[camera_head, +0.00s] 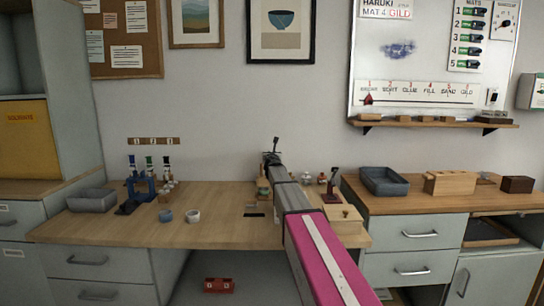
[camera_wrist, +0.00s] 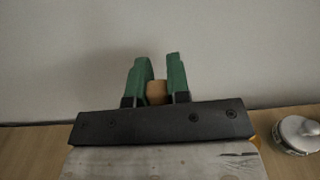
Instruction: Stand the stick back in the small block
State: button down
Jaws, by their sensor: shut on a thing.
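In the wrist view, the green fingers of my gripper (camera_wrist: 157,75) are shut on a tan wooden piece, which looks like the stick (camera_wrist: 157,93). Only a short part of it shows between the fingers, so its length and tilt cannot be told. In the head view, my arm reaches over the desk (camera_head: 120,235) toward the wall and hides the fingers and the stick. I cannot make out the small block for sure. A pale wooden block (camera_head: 343,216) stands right of my arm, partly hidden by it.
A dark red upright tool (camera_head: 331,183) and small jars stand right of my arm. A blue rack (camera_head: 142,188), a grey tray (camera_head: 92,200) and two small cups (camera_head: 193,216) are on the left. A silver-lidded jar (camera_wrist: 298,134) is at right in the wrist view.

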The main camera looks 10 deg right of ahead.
jog(key=shift+f, duration=2.05)
dwell(1.6)
jog(key=c, duration=1)
grip_release()
jog(key=shift+s, duration=0.15)
jog(key=shift+s+a, duration=0.2)
jog(key=shift+s, duration=0.95)
jog(key=shift+s+a, duration=0.2)
jog(key=shift+s, duration=0.95)
jog(key=shift+s, duration=0.1)
jog(key=s+a, duration=0.1)
jog(key=s, duration=0.9)
jog(key=shift+s+a, duration=0.25)
jog(key=shift+a, duration=0.1)
